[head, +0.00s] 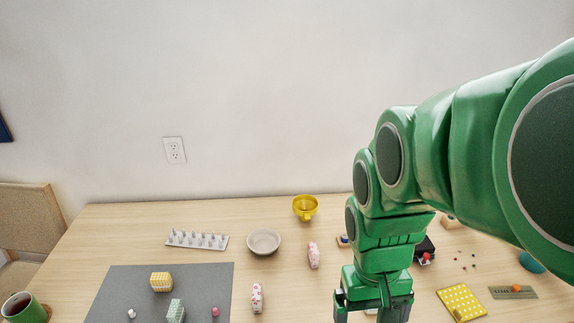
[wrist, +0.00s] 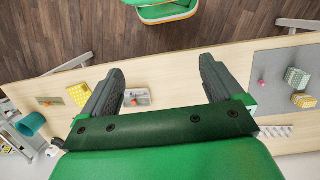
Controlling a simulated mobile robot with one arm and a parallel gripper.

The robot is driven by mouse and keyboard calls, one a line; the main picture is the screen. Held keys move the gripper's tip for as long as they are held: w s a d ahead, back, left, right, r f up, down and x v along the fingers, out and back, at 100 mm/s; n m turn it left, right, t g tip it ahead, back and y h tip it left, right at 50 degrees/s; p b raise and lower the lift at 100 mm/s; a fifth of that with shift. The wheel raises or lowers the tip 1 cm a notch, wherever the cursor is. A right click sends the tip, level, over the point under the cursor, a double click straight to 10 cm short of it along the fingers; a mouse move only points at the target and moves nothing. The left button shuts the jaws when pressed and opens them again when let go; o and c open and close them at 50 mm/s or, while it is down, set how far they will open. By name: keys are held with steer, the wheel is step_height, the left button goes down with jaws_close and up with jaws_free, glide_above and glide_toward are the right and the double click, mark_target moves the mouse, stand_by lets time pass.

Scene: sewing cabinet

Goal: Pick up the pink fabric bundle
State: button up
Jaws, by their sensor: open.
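Two small pink-and-white patterned bundles lie on the table in the head view. One pink bundle (head: 314,255) is left of my gripper and farther back; the other pink bundle (head: 257,298) is nearer, beside the grey mat. I cannot tell which one the task means. My gripper (head: 372,312) points down over the table to their right, its fingertips cut off by the frame edge. In the wrist view my gripper (wrist: 161,72) has its fingers wide apart with nothing held between them. Neither bundle shows clearly there.
A white bowl (head: 264,242), yellow funnel (head: 305,207) and spool rack (head: 197,240) stand at the back. The grey mat (head: 205,278) holds yellow and green patterned blocks. A yellow dotted square (head: 461,302) lies right. A small tray (wrist: 137,97) shows between my fingers.

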steer(key=w+d+f+n+h, duration=0.2)
steer(key=w+d+h, duration=0.1)
steer(key=w, duration=0.3)
steer(key=w+d+f+n+h, duration=0.2)
steer(key=w+d+f, duration=0.15)
steer(key=w, duration=0.25)
steer(key=n+t+h, duration=0.3)
steer(key=n+h, duration=0.4)
steer(key=n, duration=0.4)
glide_above(312, 249)
steer(key=s+d, duration=0.5)
steer(key=s, duration=0.2)
step_height(312, 249, down, 8)
steer(key=w+a+f+n+t, duration=0.1)
steer(key=a+f+n, duration=0.1)
steer(key=a+f, duration=0.1)
steer(key=w+a+f+n+t, duration=0.2)
steer(key=a+f+n, duration=0.1)
steer(key=w+a+f+n+t, duration=0.1)
steer(key=a+f+n, duration=0.1)
steer(key=a+f, duration=0.1)
steer(key=shift+w+f+n, duration=0.25)
steer(key=shift+w+n, duration=0.05)
steer(key=shift+w, duration=0.05)
steer(key=shift+w+x, duration=0.15)
steer(key=shift+x, duration=1.75)
steer(key=shift+w+x, duration=0.2)
steer(key=shift+x, duration=1.75)
steer(key=shift+a+f, duration=0.1)
steer(key=shift+a, duration=0.1)
